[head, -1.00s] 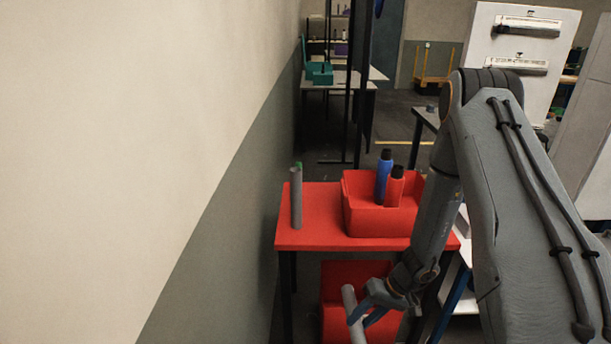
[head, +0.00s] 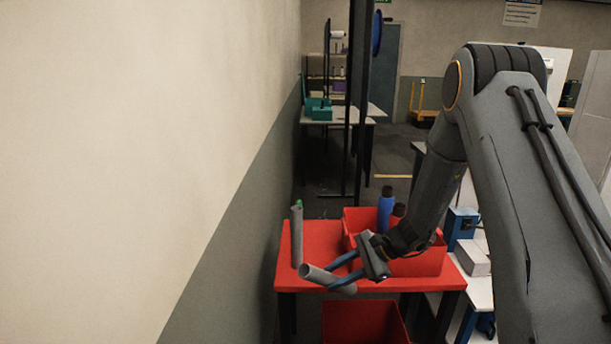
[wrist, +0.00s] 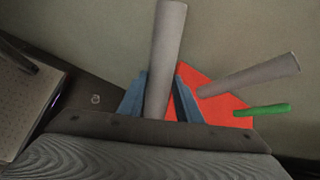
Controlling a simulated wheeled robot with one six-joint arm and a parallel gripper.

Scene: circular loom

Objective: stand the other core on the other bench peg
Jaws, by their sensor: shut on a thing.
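My gripper (head: 338,273) is shut on a grey tube-like core (head: 316,274), which is tilted well over in front of the red bench (head: 322,238) in the head view. In the wrist view the held core (wrist: 166,50) stands between the blue fingers (wrist: 161,100). Another grey core (head: 297,238) stands at the bench's left end, and shows in the wrist view (wrist: 255,75) too. A green peg (wrist: 262,109) is bare beside that core in the wrist view. In the head view only a bit of green (head: 299,205) shows near the standing core's top.
Another red bin (head: 362,322) sits below the bench. A wall (head: 200,150) runs along the left.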

